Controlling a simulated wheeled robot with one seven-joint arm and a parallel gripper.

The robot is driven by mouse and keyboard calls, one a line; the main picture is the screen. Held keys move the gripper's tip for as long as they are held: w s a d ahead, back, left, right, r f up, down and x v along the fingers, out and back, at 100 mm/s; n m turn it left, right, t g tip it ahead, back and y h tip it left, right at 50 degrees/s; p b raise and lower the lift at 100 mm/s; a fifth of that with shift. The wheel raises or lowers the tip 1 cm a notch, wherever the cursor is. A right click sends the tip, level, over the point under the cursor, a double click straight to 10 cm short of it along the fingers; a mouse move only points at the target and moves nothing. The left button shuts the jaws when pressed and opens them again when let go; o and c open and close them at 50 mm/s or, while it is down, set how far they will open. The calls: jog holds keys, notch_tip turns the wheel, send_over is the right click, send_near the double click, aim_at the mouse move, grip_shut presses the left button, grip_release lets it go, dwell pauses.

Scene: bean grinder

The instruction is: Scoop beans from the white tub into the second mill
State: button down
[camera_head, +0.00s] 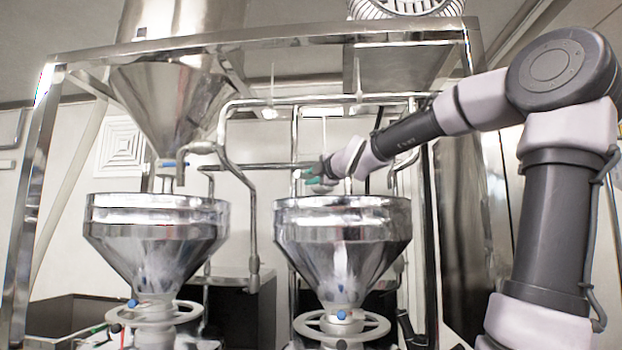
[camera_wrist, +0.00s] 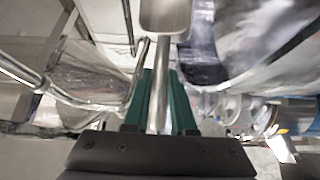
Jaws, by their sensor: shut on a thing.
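My gripper (camera_head: 318,181) has green fingers and is above the rim of the right metal hopper (camera_head: 343,245), near its middle. In the wrist view my gripper (camera_wrist: 160,100) is shut on the handle of a metal scoop (camera_wrist: 165,20). The scoop's bowl is cut off at the top edge, and I cannot tell whether it holds beans. The scoop is not clear in the head view. A similar left hopper (camera_head: 155,240) stands apart from my gripper. The hoppers' insides are hidden. I see no white tub. I cannot tell which hopper is the second mill.
A metal frame (camera_head: 270,42) surrounds the hoppers. A bent pipe (camera_head: 250,185) stands between them, with more pipes behind my gripper. A large metal funnel (camera_head: 170,95) hangs over the left hopper. Handwheels (camera_head: 342,328) sit below. There is open space above the right hopper's rim.

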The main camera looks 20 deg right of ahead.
jog(key=shift+d+r+n+g+h, duration=0.15)
jog(key=shift+n+g+h, duration=0.5)
jog(key=shift+g, duration=0.95)
jog(key=g, duration=0.1)
jog(key=n+g+h, duration=0.1)
jog(key=g, duration=0.1)
jog(key=shift+w+r, duration=0.1)
jog(key=shift+r, duration=0.1)
jog(key=n+g+h, duration=0.1)
jog(key=g, duration=0.1)
jog(key=g+h, duration=0.2)
jog(key=shift+a+r+n, duration=0.1)
jog(key=shift+a+n, duration=0.1)
jog(key=shift+n, duration=0.15)
jog(key=shift+g+h, duration=0.55)
jog(key=shift+g, duration=0.45)
jog(key=s+a, duration=1.2)
jog(key=a, duration=0.3)
jog(key=shift+s+a, duration=0.2)
jog(key=shift+a, duration=0.2)
